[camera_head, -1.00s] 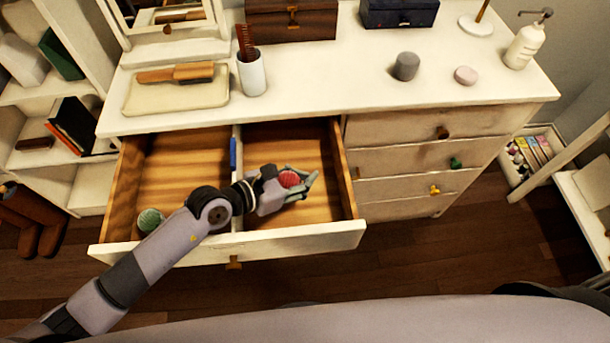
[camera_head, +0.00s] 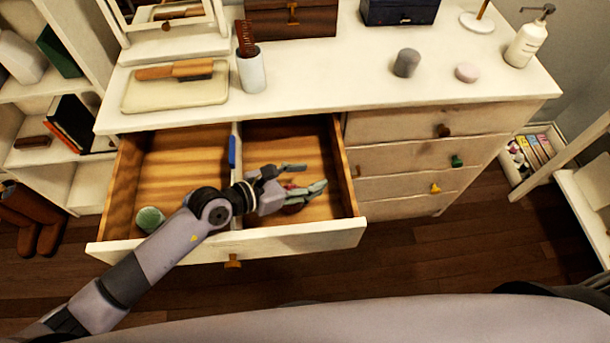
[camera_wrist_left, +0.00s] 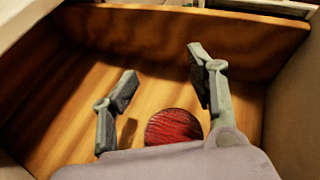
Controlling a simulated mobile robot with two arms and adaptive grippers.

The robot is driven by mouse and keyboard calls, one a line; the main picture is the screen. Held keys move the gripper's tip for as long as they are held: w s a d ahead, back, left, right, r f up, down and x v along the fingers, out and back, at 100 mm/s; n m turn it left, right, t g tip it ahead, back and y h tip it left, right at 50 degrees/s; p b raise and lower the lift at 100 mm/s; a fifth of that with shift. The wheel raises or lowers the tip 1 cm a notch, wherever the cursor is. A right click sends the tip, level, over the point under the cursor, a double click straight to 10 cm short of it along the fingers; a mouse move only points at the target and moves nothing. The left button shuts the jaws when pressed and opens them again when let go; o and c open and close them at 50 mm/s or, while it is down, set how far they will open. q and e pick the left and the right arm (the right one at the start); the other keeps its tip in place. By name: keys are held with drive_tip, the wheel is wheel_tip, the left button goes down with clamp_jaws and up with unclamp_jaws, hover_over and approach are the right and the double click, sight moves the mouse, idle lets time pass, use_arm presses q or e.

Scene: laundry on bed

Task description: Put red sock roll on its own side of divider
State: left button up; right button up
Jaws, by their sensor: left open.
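The red sock roll (camera_wrist_left: 172,127) lies in the right compartment of the open drawer (camera_head: 300,243). In the head view the roll (camera_head: 290,186) is mostly hidden by my fingers. My left gripper (camera_head: 315,176) is open above the right compartment, its arm reaching across the divider (camera_head: 237,178). In the left wrist view the gripper's fingers (camera_wrist_left: 163,65) are spread apart, with the roll low between them, nearer the right finger and clear of both. The roll's lower part is hidden by the gripper body. A blue marker (camera_head: 232,152) sits on the divider. My right gripper is not in view.
A green sock roll (camera_head: 150,219) lies in the left compartment's front corner, close to my arm. The drawer's side walls and front panel stand around the gripper. The dresser top (camera_head: 320,80) above holds a tray (camera_head: 175,95), brush, cup (camera_head: 251,72) and other items.

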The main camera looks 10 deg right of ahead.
use_arm(q)
drive_tip(key=shift+o, duration=0.2)
drive_tip(key=shift+r, duration=0.3)
drive_tip(key=shift+r+p, duration=0.6)
drive_tip(key=shift+p, duration=0.05)
drive_tip(key=b+v, duration=0.1)
drive_tip(key=v, duration=1)
drive_tip(key=shift+s+a+b, duration=0.2)
drive_tip(key=shift+a+b, duration=0.1)
drive_tip(key=shift+a, duration=0.1)
drive_tip(key=shift+f, duration=0.1)
